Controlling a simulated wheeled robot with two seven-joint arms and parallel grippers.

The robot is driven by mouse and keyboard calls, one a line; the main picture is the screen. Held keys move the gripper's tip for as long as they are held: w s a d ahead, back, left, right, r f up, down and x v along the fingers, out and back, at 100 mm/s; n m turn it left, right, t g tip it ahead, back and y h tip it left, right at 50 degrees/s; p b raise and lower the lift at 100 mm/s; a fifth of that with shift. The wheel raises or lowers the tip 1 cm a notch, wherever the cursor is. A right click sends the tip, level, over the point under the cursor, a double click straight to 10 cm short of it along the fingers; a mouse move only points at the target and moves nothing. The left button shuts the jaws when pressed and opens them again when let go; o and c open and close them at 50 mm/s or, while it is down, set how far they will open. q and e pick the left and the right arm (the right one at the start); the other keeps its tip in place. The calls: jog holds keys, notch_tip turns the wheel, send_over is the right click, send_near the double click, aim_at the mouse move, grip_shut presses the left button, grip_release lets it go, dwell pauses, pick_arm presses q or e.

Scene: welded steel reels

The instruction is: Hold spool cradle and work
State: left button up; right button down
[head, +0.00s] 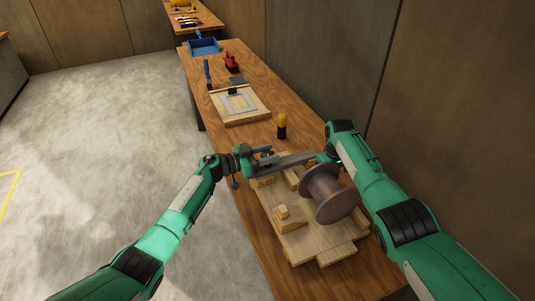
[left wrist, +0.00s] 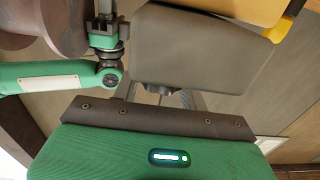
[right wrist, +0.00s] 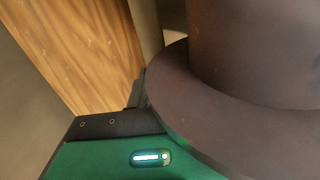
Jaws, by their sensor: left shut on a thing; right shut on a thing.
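A dull brown steel spool (head: 327,194) with wide round flanges sits tilted on a pale wooden cradle (head: 318,242). Its flange also fills much of the right wrist view (right wrist: 240,90). In the left wrist view a broad grey-brown block (left wrist: 200,48) hides most of the left jaws. My right gripper (head: 323,157) is at the spool's far upper side, shut on its flange. The right fingertips are largely hidden by the flange and arm.
A yellow-topped dark bottle (head: 281,126) stands on the wooden bench behind the left gripper. Farther back are a board with a grey frame (head: 240,103), a red tool (head: 232,62) and a blue tray (head: 204,47). The wall runs close along the right.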

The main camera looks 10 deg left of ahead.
pick_arm(q)
jog(key=shift+f+m+g+h, duration=0.1)
jog(key=shift+m+g+h, duration=0.45)
jog(key=shift+m+g, duration=0.55)
jog(key=shift+f+m+g+h, duration=0.1)
jog(key=shift+m+g+h, duration=0.55)
jog(key=shift+g, duration=0.85)
jog(key=shift+d+m+g, duration=0.1)
jog(key=shift+m+g, duration=0.15)
jog(key=shift+g, duration=0.05)
jog(key=shift+m+g, duration=0.4)
jog(key=shift+g, duration=0.2)
jog(key=o, duration=1)
jog(key=shift+r, duration=0.1)
jog(key=s+a, duration=0.1)
jog(key=a, duration=1.1)
jog(key=shift+s, duration=0.3)
